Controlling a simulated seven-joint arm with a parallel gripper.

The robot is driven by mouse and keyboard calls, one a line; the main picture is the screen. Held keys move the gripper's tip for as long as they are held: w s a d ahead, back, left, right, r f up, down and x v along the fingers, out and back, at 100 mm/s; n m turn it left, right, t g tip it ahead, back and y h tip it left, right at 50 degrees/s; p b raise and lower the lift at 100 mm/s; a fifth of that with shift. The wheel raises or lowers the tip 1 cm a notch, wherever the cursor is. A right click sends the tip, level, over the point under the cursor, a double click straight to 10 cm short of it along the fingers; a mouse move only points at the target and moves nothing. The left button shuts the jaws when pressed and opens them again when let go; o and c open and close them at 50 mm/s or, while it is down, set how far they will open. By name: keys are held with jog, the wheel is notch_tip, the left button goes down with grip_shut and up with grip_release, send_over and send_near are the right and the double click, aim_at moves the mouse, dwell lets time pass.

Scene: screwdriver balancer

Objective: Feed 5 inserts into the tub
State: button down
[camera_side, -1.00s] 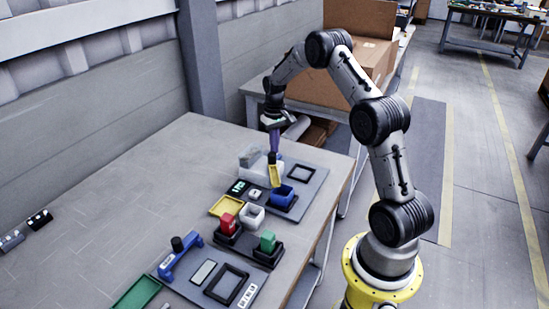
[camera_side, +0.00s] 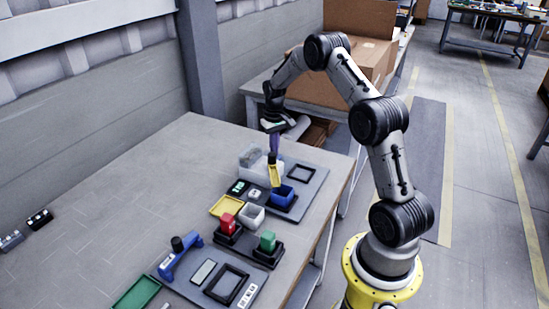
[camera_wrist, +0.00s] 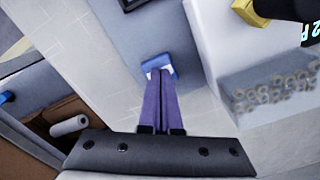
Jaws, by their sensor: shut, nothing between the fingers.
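My gripper (camera_side: 274,152) has purple fingers, pressed together and empty, pointing down above the far fixture plate. A yellow piece with a dark top (camera_side: 275,177) stands beside the bin.
A black square frame (camera_side: 301,173) lies on the far plate. The left tabletop is mostly clear.

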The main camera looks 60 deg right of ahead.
dwell(0.3)
jog(key=shift+r, duration=3.5)
notch_tip(320, 180, up, 6)
jog(key=shift+f, duration=5.55)
